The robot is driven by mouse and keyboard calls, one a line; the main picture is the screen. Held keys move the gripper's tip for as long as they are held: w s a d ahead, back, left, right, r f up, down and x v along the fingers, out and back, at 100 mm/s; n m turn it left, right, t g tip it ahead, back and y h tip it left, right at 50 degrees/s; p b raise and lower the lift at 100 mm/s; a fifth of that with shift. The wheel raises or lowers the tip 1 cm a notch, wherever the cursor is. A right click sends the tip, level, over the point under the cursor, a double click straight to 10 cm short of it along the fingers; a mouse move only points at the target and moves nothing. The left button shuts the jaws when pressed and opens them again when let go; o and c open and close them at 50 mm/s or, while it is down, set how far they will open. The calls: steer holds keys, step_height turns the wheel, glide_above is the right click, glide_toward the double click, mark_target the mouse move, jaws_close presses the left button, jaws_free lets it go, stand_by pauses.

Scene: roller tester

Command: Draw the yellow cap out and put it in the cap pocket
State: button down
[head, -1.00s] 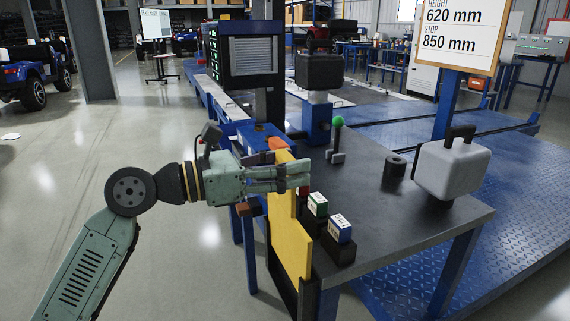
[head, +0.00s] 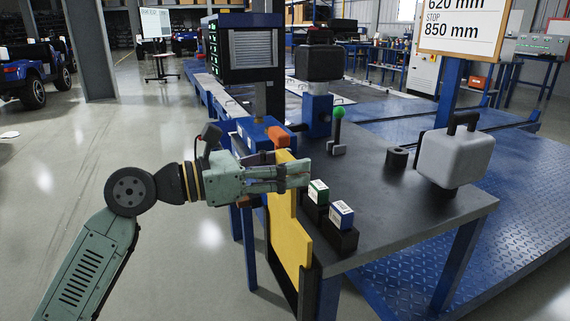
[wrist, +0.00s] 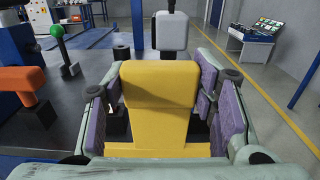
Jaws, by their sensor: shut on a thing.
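My gripper (head: 308,175) is shut on the yellow cap (wrist: 160,85). In the wrist view the cap's broad top stands between the purple finger pads, with a narrower yellow part below it. In the head view only a bit of yellow (head: 284,157) shows above the fingers, which hide the rest of the grip. A stepped yellow plate (head: 290,240) stands upright below the gripper at the table's left edge. I cannot tell where the cap ends and the plate begins. I cannot make out the cap pocket for certain.
Green-labelled (head: 318,191) and blue-labelled (head: 341,214) blocks stand beside the fingertips. An orange piece on a blue unit (head: 250,134), a green-knobbed lever (head: 338,130), a dark ring (head: 397,158) and a grey block (head: 455,160) are around. The right front tabletop is clear.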

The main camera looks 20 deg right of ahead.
mark_target(284, 192)
steer(key=shift+f+b, duration=2.75)
steer(key=shift+f, duration=0.05)
steer(key=c, duration=0.6)
jaws_free()
steer(key=shift+r, duration=0.1)
